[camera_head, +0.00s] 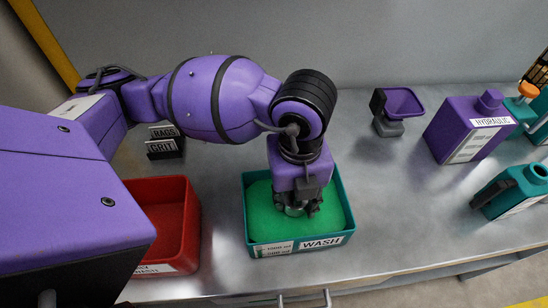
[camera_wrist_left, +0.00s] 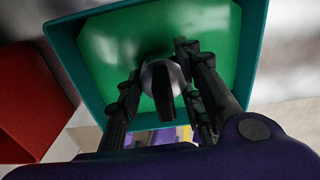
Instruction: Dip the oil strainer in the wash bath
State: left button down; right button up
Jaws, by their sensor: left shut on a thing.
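The wash bath is a teal tray (camera_head: 350,225) with a WASH label and a bright green inside, at the middle of the counter in the head view. Its rim (camera_wrist_left: 160,3) also frames the left wrist view. My left gripper (camera_head: 295,210) points down inside the tray's outline. It is shut on the oil strainer, a grey metal round piece (camera_head: 293,211) with a dark upright part in the left wrist view (camera_wrist_left: 160,85). The strainer's lower part is hidden, so I cannot tell how deep it sits in the green. My right gripper is not in view.
A red tray (camera_head: 192,215) stands left of the wash bath. Labelled black blocks (camera_head: 165,150) sit behind it. A purple funnel-like holder (camera_head: 400,105), a purple HYDRAULIC can (camera_head: 468,130) and a teal can (camera_head: 515,190) stand to the right.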

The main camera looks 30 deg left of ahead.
pick_arm(q)
notch_tip(320, 180, up, 4)
jog(key=shift+w+r+p, duration=0.1)
jog(key=shift+r+p, duration=0.05)
jog(key=shift+p, duration=0.9)
notch_tip(320, 180, up, 2)
jog(key=shift+p, duration=0.7)
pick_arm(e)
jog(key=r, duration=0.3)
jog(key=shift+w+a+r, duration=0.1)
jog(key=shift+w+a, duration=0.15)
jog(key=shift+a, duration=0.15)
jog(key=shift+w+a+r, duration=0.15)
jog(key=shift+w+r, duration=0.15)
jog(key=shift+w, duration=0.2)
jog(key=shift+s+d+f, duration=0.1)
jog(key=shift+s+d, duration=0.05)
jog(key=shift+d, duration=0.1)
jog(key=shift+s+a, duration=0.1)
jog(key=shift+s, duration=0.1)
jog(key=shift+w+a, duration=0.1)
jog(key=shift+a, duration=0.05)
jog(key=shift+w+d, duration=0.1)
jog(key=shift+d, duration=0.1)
